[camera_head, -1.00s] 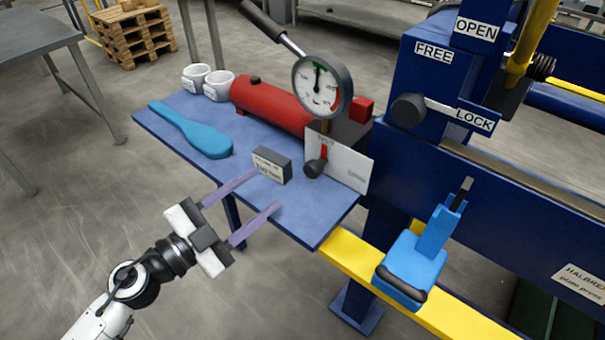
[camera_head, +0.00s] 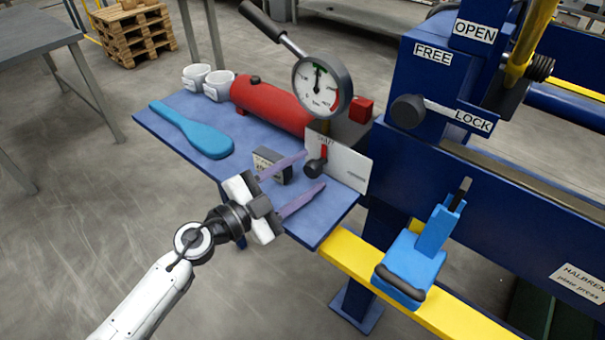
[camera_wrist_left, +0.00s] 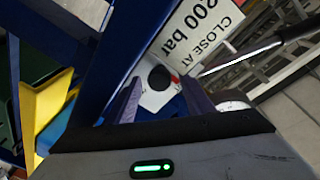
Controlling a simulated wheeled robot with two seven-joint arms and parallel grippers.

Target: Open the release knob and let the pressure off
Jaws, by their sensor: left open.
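The black release knob (camera_head: 314,169) with a red pointer stands on a white plate (camera_head: 346,163) at the pump's near end. In the left wrist view the knob (camera_wrist_left: 159,77) shows between the purple fingers. My left gripper (camera_head: 315,171) is open; its fingertips point at the knob, one on each side of it in the picture. I cannot tell if they touch it. The round pressure gauge (camera_head: 323,88) stands above the plate, its needle pointing near the top of the dial. My right gripper is out of view.
A red cylinder (camera_head: 270,107), teal paddle (camera_head: 190,128), small grey labelled block (camera_head: 272,164) and white cups (camera_head: 218,86) are on the blue table (camera_head: 160,135). A black pump handle (camera_head: 262,21) rises behind. The blue press frame (camera_head: 450,165) stands right.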

